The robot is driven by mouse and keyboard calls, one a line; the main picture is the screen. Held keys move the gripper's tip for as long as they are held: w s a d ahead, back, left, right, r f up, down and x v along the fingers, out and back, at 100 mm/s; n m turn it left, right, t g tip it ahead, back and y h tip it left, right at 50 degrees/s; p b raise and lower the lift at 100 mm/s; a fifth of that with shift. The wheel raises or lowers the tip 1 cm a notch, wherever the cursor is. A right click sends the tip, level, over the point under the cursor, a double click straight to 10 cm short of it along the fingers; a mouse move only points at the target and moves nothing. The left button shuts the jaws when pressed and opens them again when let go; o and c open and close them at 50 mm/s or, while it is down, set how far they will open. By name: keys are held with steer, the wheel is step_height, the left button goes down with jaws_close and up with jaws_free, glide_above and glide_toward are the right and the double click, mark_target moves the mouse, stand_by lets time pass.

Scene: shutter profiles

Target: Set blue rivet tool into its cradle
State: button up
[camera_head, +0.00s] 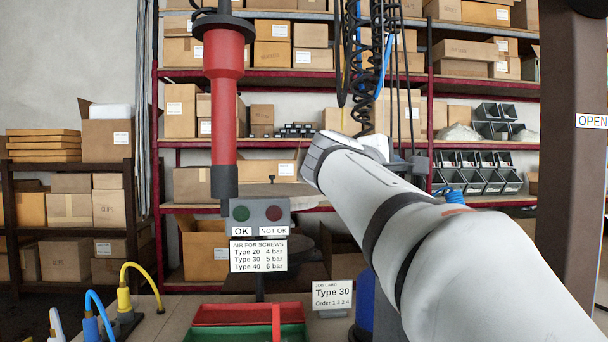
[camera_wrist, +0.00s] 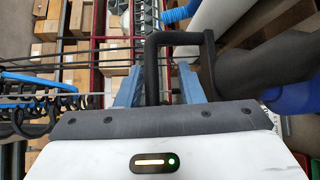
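In the wrist view my gripper (camera_wrist: 160,85) has two blue fingers on either side of a bent black bar (camera_wrist: 152,60). A gap shows between the bar and the right finger, so the fingers look open around it. The bar runs to a black cylinder (camera_wrist: 265,72) at the right. A blue rounded surface (camera_wrist: 292,98) shows beside that cylinder; whether it belongs to the blue rivet tool is unclear. In the head view my arm covers the gripper. A blue body (camera_head: 363,300) shows partly behind my arm. I cannot make out the cradle.
A red tool (camera_head: 223,95) hangs at the left, above an OK/NOT OK button box (camera_head: 260,215). Red and green trays (camera_head: 235,314), a Type 30 card (camera_head: 332,294) and yellow (camera_head: 125,302) and blue (camera_head: 90,327) hose plugs stand on the bench. Coiled cables (camera_head: 368,90) hang near my arm.

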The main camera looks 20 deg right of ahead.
steer(key=p+v, duration=0.1)
steer(key=v, duration=0.6)
steer(key=shift+s+a, duration=0.2)
steer(key=shift+a, duration=0.15)
steer(key=shift+r, duration=0.1)
steer(key=s+a+f+m+g+y+p, duration=0.2)
steer(key=a+f+y+p, duration=0.45)
steer(key=p, duration=0.85)
steer(key=s+a+f+m+g+y+p, duration=0.3)
steer(key=s+a+f+m+y+p, duration=0.2)
steer(key=p, duration=0.8)
steer(key=s+a+f+y, duration=0.3)
steer(key=s+a+f, duration=0.1)
steer(key=s+f, duration=0.1)
steer(key=shift+s+m+g, duration=0.2)
steer(key=shift+m+g, duration=0.2)
steer(key=shift+a+r, duration=0.1)
steer(key=shift+a, duration=0.05)
